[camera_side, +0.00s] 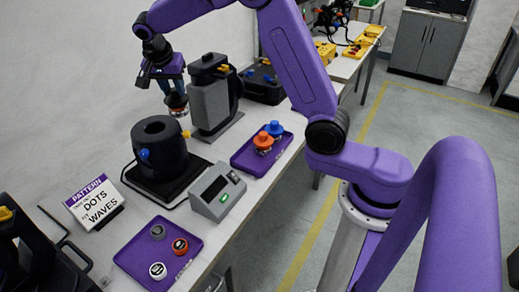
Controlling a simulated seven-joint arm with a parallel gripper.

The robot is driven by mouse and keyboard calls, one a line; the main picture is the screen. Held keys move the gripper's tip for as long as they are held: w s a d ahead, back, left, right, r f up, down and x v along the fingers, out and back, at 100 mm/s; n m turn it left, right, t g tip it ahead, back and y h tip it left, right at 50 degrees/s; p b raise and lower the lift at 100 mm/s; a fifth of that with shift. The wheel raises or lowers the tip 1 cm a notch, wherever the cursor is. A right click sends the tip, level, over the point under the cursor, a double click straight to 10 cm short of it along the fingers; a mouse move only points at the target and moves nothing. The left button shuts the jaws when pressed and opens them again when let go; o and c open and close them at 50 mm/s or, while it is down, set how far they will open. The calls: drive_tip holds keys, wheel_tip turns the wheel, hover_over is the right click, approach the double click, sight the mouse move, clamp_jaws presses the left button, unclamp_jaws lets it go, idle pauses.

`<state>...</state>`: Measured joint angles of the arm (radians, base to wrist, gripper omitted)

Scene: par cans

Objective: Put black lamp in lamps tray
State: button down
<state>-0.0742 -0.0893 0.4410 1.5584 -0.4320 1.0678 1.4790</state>
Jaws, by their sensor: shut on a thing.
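My gripper (175,84) points down at the upper left, shut on a small lamp with a dark collar and a brassy lower end. I take it for the black lamp (177,103); my fingers hide its upper part. It hangs in the air, above and to the right of the black can's opening and left of a grey upright device. A purple tray (242,160) at the right of the table holds a blue lamp (274,128) and an orange lamp (263,142); it appears to be the lamps tray.
The black can (158,147) with a blue knob stands on a black base. The grey device (213,98) stands between gripper and lamps tray. A grey box with a screen (216,190), a sign (94,201) and a front purple tray (136,258) with small discs are nearer.

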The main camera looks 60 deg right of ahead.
drive_tip(key=s+d+f+m+g, duration=0.25)
drive_tip(key=s+m, duration=0.25)
drive_tip(key=s, duration=0.5)
drive_tip(key=s+d+f+m+g, duration=0.1)
drive_tip(key=s+d+f+m, duration=0.25)
drive_tip(key=s, duration=0.55)
drive_tip(key=s+d+f+m+g, duration=0.25)
drive_tip(key=s+m, duration=0.35)
drive_tip(key=s, duration=0.4)
drive_tip(key=shift+t+y, duration=0.4)
drive_tip(key=shift+w+d+f, duration=0.65)
drive_tip(key=shift+w+f, duration=1.5)
drive_tip(key=shift+w+d+f, duration=0.6)
drive_tip(key=shift+w+f, duration=1.55)
drive_tip(key=shift+w, duration=0.05)
drive_tip(key=shift+w+d+f, duration=0.65)
drive_tip(key=shift+w+f, duration=1.5)
drive_tip(key=shift+f, duration=0.15)
drive_tip(key=c, duration=0.8)
unclamp_jaws()
